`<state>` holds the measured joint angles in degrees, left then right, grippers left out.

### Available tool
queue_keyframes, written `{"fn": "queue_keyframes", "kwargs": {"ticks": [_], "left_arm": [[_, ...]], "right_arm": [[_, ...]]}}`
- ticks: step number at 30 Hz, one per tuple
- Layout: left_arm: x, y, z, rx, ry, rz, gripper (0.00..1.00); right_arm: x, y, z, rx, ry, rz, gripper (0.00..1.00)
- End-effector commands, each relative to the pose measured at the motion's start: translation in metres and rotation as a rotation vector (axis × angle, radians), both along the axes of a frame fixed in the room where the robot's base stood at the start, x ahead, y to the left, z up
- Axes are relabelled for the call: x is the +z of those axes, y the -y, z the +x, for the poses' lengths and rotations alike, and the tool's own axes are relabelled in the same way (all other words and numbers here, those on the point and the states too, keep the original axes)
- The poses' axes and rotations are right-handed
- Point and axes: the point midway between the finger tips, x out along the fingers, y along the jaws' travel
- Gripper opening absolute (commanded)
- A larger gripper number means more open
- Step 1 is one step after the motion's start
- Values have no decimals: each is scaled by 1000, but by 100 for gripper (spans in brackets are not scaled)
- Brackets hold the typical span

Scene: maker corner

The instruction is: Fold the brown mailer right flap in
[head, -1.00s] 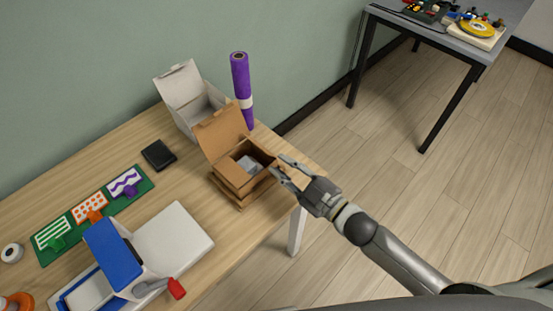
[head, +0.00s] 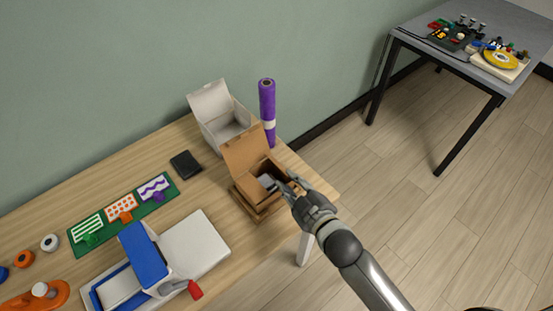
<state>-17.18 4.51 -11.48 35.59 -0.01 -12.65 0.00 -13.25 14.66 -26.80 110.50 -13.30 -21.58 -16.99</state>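The brown mailer (head: 246,155) stands open near the right end of the wooden table, its lid raised at the back. A small grey item (head: 266,181) lies inside it. My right gripper (head: 283,180) is at the mailer's right front side, its fingers over the opening and slightly apart. I see nothing held between them. The fingers partly hide the mailer's right side, so I cannot tell the right flap's exact angle or whether they touch it. My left gripper is out of view.
A white open box (head: 224,128) and a purple roll (head: 267,100) stand behind the mailer. A black wallet-like item (head: 186,164), a green mat (head: 109,231) and a blue-and-white press (head: 146,258) lie to the left. Past the table's right edge is open floor.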

Motion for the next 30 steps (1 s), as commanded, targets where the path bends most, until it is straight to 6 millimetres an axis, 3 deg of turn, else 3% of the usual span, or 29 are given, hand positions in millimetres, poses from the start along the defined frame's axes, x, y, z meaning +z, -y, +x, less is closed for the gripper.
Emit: {"fn": "queue_keyframes", "kwargs": {"ticks": [15, 21, 30], "left_arm": [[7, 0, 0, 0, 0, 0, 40], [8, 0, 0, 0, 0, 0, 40], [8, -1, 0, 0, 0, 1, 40]], "right_arm": [[-25, -30, 73, 3, 3, 2, 24], [-31, -36, 86, 3, 3, 2, 24], [-32, -37, 89, 3, 3, 2, 24]]}}
